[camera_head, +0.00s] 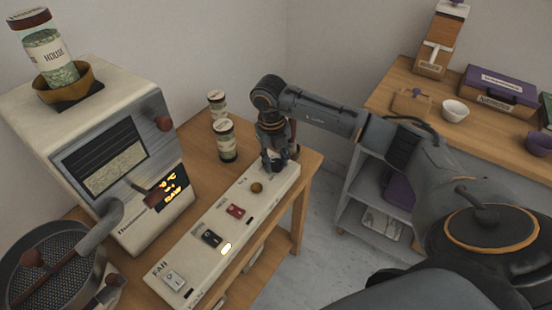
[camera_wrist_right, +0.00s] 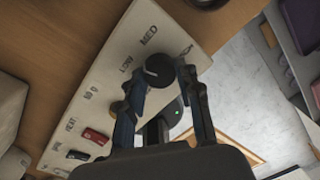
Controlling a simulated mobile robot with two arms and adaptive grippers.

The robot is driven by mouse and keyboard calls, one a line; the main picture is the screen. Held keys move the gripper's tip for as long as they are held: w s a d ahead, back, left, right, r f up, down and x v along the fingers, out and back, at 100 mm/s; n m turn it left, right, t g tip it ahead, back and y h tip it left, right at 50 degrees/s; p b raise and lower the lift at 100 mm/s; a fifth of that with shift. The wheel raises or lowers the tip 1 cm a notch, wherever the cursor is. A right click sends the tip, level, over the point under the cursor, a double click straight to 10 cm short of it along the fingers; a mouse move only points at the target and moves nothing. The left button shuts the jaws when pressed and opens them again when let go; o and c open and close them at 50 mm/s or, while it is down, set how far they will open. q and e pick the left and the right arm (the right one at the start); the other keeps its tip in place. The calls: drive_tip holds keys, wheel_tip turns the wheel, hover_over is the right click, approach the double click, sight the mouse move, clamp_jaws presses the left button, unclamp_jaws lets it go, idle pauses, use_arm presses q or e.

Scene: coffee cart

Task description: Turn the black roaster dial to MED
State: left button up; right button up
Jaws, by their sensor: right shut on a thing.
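In the head view my right gripper (camera_head: 278,160) reaches down onto the far end of the panel (camera_head: 205,262) and hides the dial. My left gripper is not in view.
The panel also carries a brown knob (camera_head: 257,187), a red switch (camera_head: 236,210), a black switch (camera_head: 212,238) and a white FAN switch (camera_head: 173,280). The cream roaster (camera_head: 120,205) stands left, with jars (camera_head: 227,141) behind. A shelf unit (camera_head: 375,215) stands across a floor gap.

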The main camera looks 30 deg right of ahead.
sight(273, 161)
drive_tip(key=m+p, duration=0.1)
drive_tip(key=m, duration=0.4)
drive_tip(key=shift+m, duration=0.3)
drive_tip(key=shift+w+m+p, duration=0.15)
drive_tip(key=shift+m+p, duration=0.55)
drive_tip(key=shift+m, duration=1.6)
drive_tip(key=o, duration=1.1)
drive_tip(key=shift+o, duration=0.2)
wheel_tip(273, 161, up, 12)
drive_tip(key=shift+w+a, duration=0.2)
drive_tip(key=shift+w, duration=0.15)
